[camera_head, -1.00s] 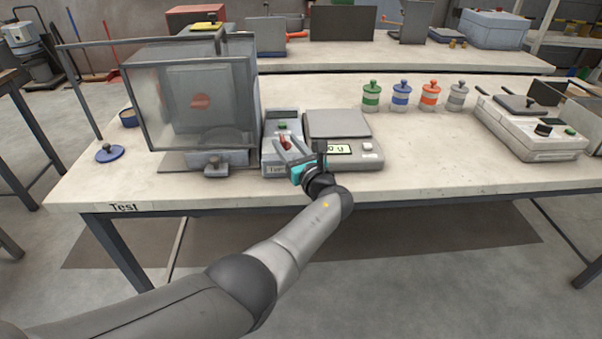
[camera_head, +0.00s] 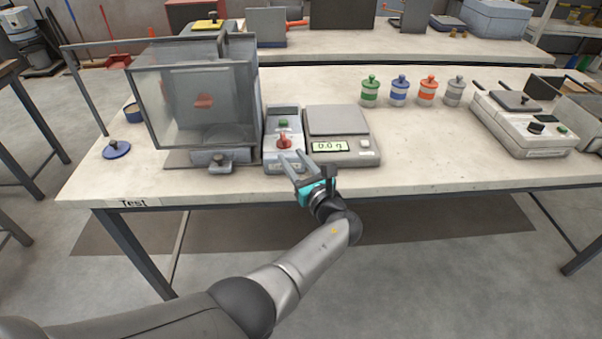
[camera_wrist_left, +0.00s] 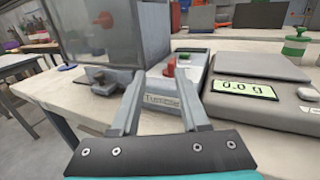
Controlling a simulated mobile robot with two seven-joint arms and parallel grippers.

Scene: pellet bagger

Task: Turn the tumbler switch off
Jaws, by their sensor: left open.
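The tumbler switch box (camera_head: 284,140) stands on the table between the clear tumbler chamber (camera_head: 200,105) and the scale. It has a red switch lever (camera_head: 284,141) and a green button (camera_head: 283,124) behind it. My left gripper (camera_head: 292,160) is open and empty, in front of the box near the table's front edge, apart from the lever. In the left wrist view, the gripper's two fingers (camera_wrist_left: 162,105) frame the box's "Tumbler" label, and the red lever (camera_wrist_left: 170,68) shows beyond them. My right gripper is out of view.
The scale (camera_head: 342,150) reads 0.0 g, right of the box. Several lidded jars, including a green one (camera_head: 370,92), stand behind it. A blue lid (camera_head: 117,150) lies at the left.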

